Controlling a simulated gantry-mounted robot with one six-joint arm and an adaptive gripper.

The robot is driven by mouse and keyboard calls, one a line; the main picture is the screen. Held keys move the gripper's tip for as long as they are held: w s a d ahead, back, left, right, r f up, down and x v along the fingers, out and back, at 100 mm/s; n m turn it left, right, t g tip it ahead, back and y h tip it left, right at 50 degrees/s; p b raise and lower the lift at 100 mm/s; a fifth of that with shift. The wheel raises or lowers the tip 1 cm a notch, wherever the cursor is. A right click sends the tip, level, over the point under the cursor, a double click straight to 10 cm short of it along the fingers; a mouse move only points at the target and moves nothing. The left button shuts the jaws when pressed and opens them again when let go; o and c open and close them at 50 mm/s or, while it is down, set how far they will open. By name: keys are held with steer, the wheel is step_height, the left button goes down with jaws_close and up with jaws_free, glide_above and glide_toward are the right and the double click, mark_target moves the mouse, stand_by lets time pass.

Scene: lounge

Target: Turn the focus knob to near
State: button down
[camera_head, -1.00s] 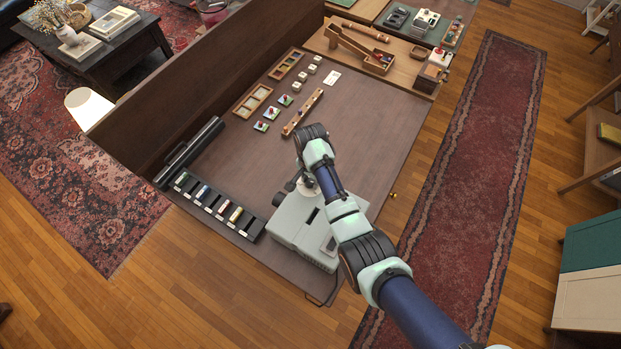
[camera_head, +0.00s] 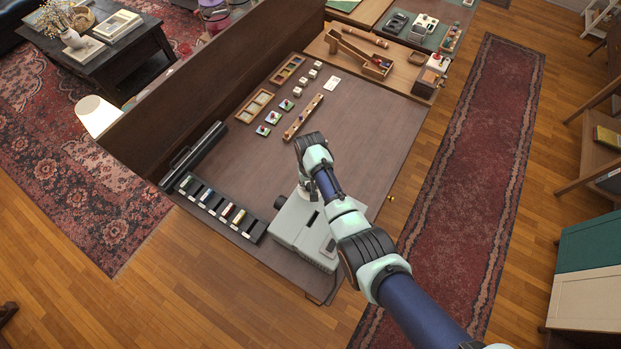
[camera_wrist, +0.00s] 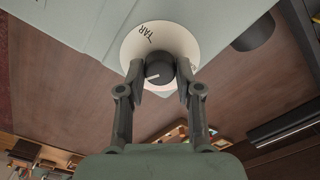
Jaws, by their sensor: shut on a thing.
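The grey projector (camera_head: 287,226) stands at the front of the table, with its dark lens (camera_head: 280,202) toward the left. In the wrist view, the focus knob (camera_wrist: 157,71) is a small dark round knob with a white pointer line, on a white round dial (camera_wrist: 178,38). A dial label that looks like "FAR" shows at the upper left; no "near" label can be read. The pointer line points to the left, slightly down. My gripper (camera_wrist: 161,77) is shut on the knob, one finger on each side. In the head view my wrist hides the knob.
A black rack (camera_head: 219,210) of coloured slides lies left of the projector. A dark bar (camera_head: 195,155) lies behind the rack. Wooden trays, picture tiles and white cubes stand farther back. The table's middle (camera_head: 365,130) is clear.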

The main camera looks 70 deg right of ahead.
steer(key=n+p, duration=0.1)
steer(key=n, duration=0.6)
steer(key=n+p, duration=0.1)
steer(key=n, duration=0.7)
steer(key=shift+a, duration=0.1)
steer(key=n, duration=0.4)
steer(key=shift+p, duration=0.35)
steer(key=n, duration=0.3)
steer(key=shift+n, duration=0.4)
steer(key=n, duration=0.3)
steer(key=shift+a+n+p, duration=0.1)
steer(key=shift+n+p, duration=0.2)
steer(key=shift+n, duration=1.8)
